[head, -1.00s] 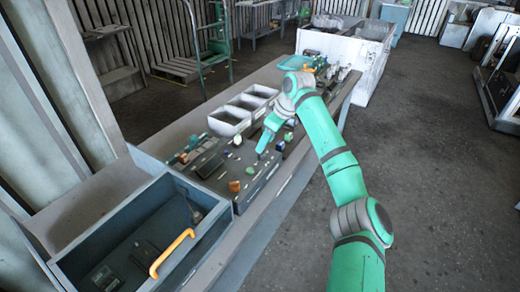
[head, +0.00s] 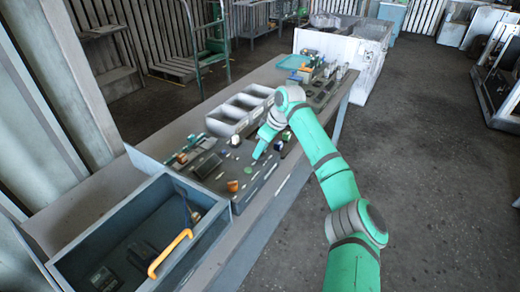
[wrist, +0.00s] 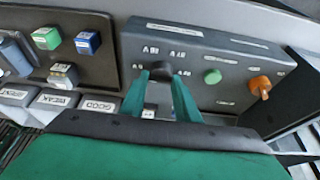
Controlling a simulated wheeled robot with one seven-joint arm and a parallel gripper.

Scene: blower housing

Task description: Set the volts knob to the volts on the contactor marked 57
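A dark round knob (wrist: 161,70) stands on a grey panel (wrist: 225,99) in the wrist view, with white markings around it too blurred to read surely. My gripper (wrist: 162,78) has its two teal fingers apart, one on each side of the knob. I cannot tell whether they press on it. In the head view my gripper (head: 256,156) points down at the panel on the bench. Small blocks, likely contactors, lie left of the panel in the wrist view: a green one (wrist: 47,38), a blue one (wrist: 88,42) and a tan one (wrist: 63,75). No number 57 is readable.
A green button (wrist: 212,76) and an orange switch (wrist: 260,85) sit right of the knob. Labelled bins (wrist: 97,104) line the lower left of the wrist view. An open grey drawer with a yellow handle (head: 170,254) stands at the bench's near end.

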